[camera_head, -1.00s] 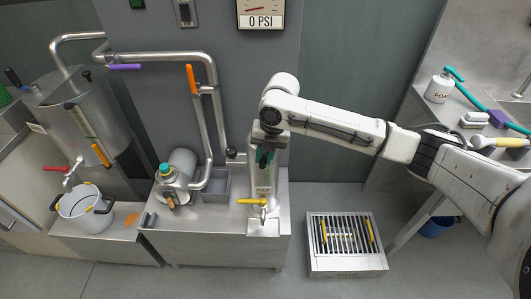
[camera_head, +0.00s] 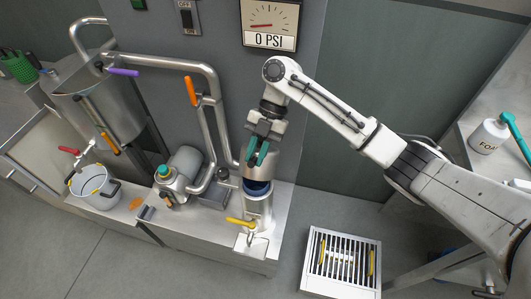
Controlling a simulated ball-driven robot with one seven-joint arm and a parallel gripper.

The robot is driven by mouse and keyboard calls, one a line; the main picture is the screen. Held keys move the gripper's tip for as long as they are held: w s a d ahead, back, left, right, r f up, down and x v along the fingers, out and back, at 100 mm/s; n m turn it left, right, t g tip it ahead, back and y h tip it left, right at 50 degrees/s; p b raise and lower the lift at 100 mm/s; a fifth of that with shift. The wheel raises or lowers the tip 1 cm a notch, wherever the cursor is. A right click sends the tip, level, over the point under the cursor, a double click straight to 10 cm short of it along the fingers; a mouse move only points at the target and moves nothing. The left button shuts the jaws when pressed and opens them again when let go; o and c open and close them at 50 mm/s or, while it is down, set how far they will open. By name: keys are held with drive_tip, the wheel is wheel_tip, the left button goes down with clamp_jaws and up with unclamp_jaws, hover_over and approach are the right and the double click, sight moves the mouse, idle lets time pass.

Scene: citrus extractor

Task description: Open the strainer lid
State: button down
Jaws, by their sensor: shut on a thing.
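The strainer (camera_head: 258,208) is an upright silver cylinder on the steel bench, with a yellow lever valve at its foot. Its silver lid (camera_head: 258,173) is at the top, directly under my gripper. A dark blue band shows between the lid and the strainer body; I cannot tell whether the two are fully apart. My gripper (camera_head: 257,160) points down with teal fingers and is shut on the lid. The exact grip point is partly hidden by the fingers.
Steel pipes with a purple lever (camera_head: 122,72) and an orange lever (camera_head: 191,91) run behind to the left. A pump with a teal cap (camera_head: 164,171) stands left of the strainer. A floor grate (camera_head: 343,290) lies at lower right. A gauge (camera_head: 270,24) reads 0 PSI.

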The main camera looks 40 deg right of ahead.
drive_tip(key=shift+w+d+r, duration=0.2)
drive_tip(key=shift+w+d, duration=0.1)
drive_tip(key=shift+d, duration=0.1)
drive_tip(key=c, duration=1.1)
unclamp_jaws()
drive_tip(key=shift+o, duration=0.4)
drive_tip(key=shift+s+a, duration=0.1)
